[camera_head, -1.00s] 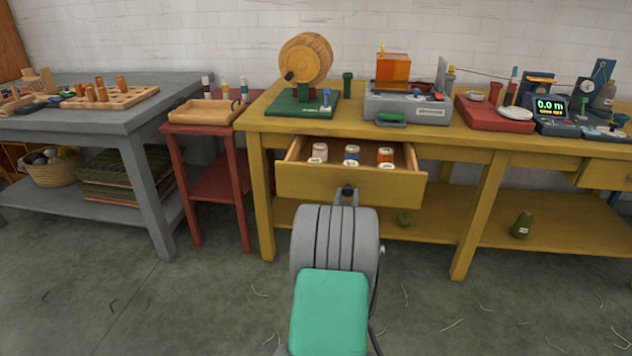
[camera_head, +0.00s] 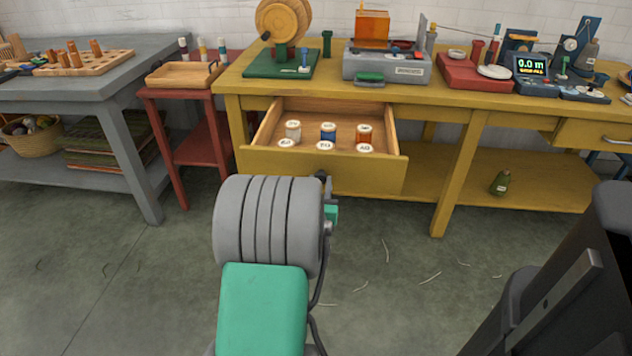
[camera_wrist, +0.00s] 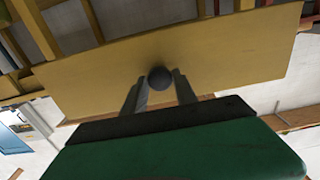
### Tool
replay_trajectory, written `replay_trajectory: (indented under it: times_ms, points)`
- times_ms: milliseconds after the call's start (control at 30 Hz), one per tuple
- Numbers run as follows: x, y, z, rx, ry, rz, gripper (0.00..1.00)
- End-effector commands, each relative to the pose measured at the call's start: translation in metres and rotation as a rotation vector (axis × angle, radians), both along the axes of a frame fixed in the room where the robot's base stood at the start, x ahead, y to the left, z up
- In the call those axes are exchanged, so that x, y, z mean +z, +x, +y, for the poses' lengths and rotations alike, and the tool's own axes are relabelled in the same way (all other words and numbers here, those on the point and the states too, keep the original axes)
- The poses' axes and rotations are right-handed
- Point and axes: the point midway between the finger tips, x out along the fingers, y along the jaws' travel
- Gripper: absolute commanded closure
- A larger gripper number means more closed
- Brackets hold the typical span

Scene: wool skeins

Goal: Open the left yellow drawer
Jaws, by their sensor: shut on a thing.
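The left yellow drawer (camera_head: 290,166) is pulled out from the yellow table, with its inside in plain sight. Its front panel (camera_wrist: 215,52) fills much of the wrist view. Three thread spools stand in it: a white one (camera_head: 293,130), a blue one (camera_head: 328,131) and an orange one (camera_head: 364,134), each with a white label in front. My gripper (camera_wrist: 160,83) is shut on the drawer's dark round knob (camera_wrist: 159,76), one finger on each side. In the head view my arm hides most of the gripper and part of the knob.
A winder on a green base (camera_head: 281,66), a grey device (camera_head: 386,70) and a red base (camera_head: 478,76) stand on the yellow tabletop. A red side table (camera_head: 187,95) and a grey bench (camera_head: 110,75) are at left. Another drawer (camera_head: 600,134) is at right. The floor before the table is mostly clear.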

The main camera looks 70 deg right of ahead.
Motion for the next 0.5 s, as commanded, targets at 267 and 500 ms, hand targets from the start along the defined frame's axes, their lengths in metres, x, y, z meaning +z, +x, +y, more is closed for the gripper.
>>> replay_trajectory:
  times_ms: [267,500]
  points:
    - [-0.0004,0.0,0.0,0.0,0.001,0.001,0.55]
    - [-0.0001,0.0018,0.0005,0.003,0.0,0.001,0.44]
